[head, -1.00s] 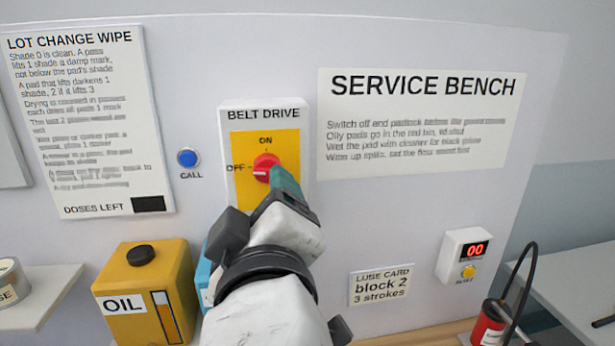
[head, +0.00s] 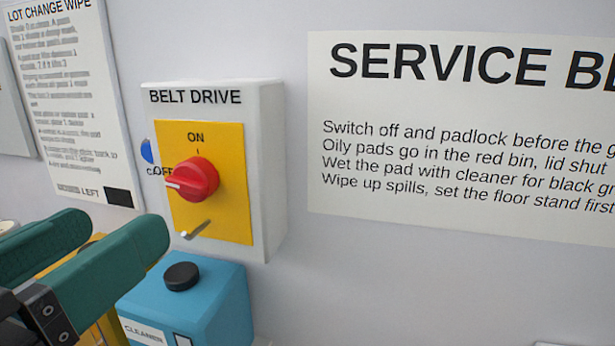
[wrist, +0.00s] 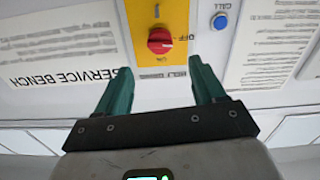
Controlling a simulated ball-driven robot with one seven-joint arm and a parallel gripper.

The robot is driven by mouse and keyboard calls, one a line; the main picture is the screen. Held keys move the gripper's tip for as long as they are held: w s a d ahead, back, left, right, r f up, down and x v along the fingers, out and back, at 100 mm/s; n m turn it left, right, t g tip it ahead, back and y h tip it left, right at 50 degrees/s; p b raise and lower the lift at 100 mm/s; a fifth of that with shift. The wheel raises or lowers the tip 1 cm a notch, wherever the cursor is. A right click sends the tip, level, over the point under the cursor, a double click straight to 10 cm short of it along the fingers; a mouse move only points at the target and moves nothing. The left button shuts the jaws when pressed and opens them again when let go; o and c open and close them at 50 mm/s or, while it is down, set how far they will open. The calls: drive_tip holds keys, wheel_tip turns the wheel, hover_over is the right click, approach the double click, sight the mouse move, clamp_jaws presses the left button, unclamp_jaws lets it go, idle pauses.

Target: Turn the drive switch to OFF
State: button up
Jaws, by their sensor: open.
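The drive switch is a red rotary knob (head: 194,181) on a yellow plate (head: 230,219) of the white BELT DRIVE box (head: 270,165). Its white mark points left, at the OFF label, which the knob partly covers; ON is printed above. The knob (wrist: 160,40) also shows in the wrist view, upside down, with its mark toward OFF. My gripper (head: 112,232) has green fingers, is open and empty, and is at the lower left, apart from the knob. In the wrist view my gripper (wrist: 161,66) shows a gap between its fingertips, with the knob beyond.
A small metal tab (head: 196,230) sticks out below the knob. A blue cleaner container (head: 225,300) stands under the box. A blue call button (head: 147,151) is partly hidden behind the box. A SERVICE BENCH sign (head: 450,210) hangs at right.

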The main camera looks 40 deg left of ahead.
sight(182, 187)
drive_tip(key=p+x, duration=0.2)
drive_tip(key=x, duration=0.7)
drive_tip(key=shift+w, duration=0.15)
